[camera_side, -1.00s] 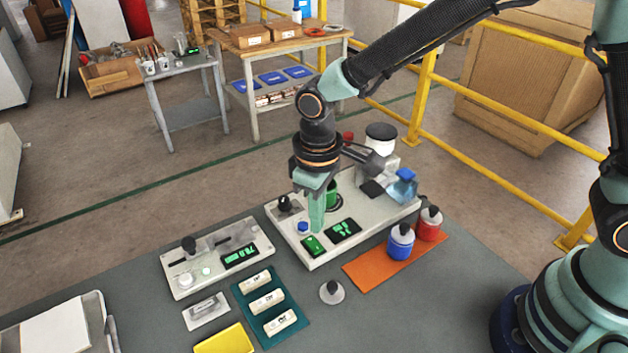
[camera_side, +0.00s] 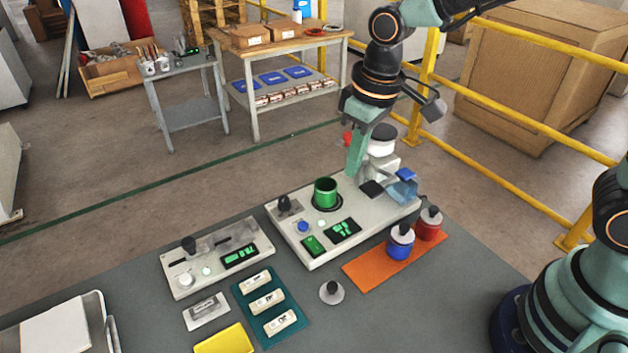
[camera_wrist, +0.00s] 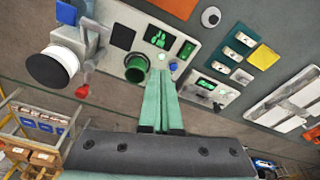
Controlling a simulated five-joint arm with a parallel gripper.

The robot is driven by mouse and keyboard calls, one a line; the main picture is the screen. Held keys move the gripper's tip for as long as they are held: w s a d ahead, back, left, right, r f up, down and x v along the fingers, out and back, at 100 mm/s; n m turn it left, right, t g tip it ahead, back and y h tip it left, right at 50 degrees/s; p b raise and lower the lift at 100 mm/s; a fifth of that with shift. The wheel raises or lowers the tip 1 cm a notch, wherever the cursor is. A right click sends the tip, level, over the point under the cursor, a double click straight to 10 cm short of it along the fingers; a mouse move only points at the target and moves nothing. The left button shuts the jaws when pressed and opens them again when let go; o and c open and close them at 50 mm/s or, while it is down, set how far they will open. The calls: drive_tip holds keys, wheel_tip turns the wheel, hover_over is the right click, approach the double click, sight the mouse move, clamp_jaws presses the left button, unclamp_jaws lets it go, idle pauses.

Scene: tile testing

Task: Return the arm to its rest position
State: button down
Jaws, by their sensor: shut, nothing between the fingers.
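My gripper (camera_side: 354,162) is shut and empty. In the side view it hangs pointing down, above the back part of the larger white instrument (camera_side: 368,222), to the right of the green cup (camera_side: 326,192) on that instrument. In the wrist view my two closed fingers (camera_wrist: 162,90) reach up from the bottom middle, and the green cup (camera_wrist: 137,67) shows just left of their tips. I cannot tell the exact height of the fingertips over the instrument.
Blue (camera_side: 401,242) and red (camera_side: 430,224) bottles stand on an orange mat (camera_side: 366,275). A smaller instrument (camera_side: 214,258) lies left. Yellow railing (camera_side: 500,117) runs behind.

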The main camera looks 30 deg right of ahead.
drive_tip(key=s+d+r+m+t, duration=0.2)
drive_tip(key=s+d+r, duration=0.1)
drive_tip(key=d, duration=0.4)
drive_tip(key=s+d+r+m+t, duration=0.2)
drive_tip(key=s+d+r, duration=0.1)
drive_tip(key=d, duration=0.3)
drive_tip(key=shift+s+d+r+h, duration=0.3)
drive_tip(key=shift+s+d+r, duration=0.1)
drive_tip(key=shift+r, duration=0.15)
drive_tip(key=shift+a, duration=0.15)
idle(1.0)
drive_tip(key=w+a+f+y, duration=0.1)
drive_tip(key=w+a+f, duration=0.1)
drive_tip(key=a, duration=0.4)
drive_tip(key=w+a+f+m+y, duration=0.1)
drive_tip(key=a+f, duration=0.4)
drive_tip(key=a, duration=0.2)
drive_tip(key=w+a+f+m+t+y, duration=0.1)
drive_tip(key=w+a+f+y, duration=0.1)
drive_tip(key=a+f, duration=0.2)
drive_tip(key=a, duration=0.3)
drive_tip(key=shift+w+a, duration=0.2)
drive_tip(key=shift+w, duration=0.1)
